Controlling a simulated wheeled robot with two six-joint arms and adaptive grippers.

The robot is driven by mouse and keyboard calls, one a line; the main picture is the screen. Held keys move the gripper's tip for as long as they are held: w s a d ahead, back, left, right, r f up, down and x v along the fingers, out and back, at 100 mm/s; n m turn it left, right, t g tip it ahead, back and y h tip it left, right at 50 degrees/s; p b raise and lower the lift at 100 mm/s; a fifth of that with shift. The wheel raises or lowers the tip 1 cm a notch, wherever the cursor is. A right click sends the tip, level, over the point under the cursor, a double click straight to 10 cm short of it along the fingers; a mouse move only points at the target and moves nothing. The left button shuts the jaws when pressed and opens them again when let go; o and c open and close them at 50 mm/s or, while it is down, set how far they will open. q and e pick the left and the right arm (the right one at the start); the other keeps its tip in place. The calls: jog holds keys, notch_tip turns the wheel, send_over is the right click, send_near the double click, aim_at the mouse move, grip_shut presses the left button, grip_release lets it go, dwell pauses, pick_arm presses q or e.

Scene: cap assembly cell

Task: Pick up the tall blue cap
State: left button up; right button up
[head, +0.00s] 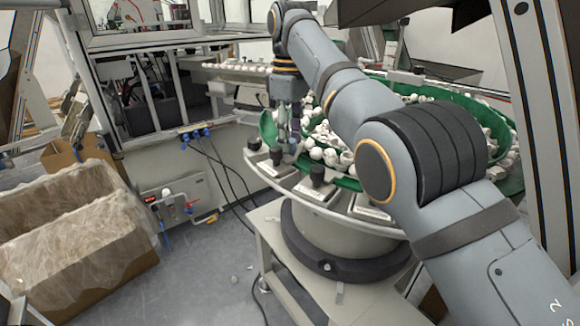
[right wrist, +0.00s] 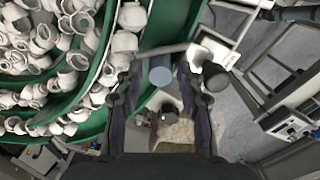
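The tall blue cap (right wrist: 160,75) shows in the right wrist view as a grey-blue round top between the far ends of my right fingers. My right gripper (right wrist: 157,88) is open, with a finger on each side of the cap and a visible gap between them. In the head view my right gripper (head: 286,128) points down over the left rim of the round feeder. The cap is hard to make out there. My left gripper is not in view.
The round green feeder (head: 348,184) holds many white parts beside the gripper. A dark knob (head: 317,172) stands on the feeder's front rim. A lined cardboard box (head: 75,235) is on the floor at left. Grey floor is open between them.

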jog(key=c, duration=0.5)
notch_tip(320, 180, up, 10)
jog(key=p, duration=1)
jog(key=shift+r, duration=0.1)
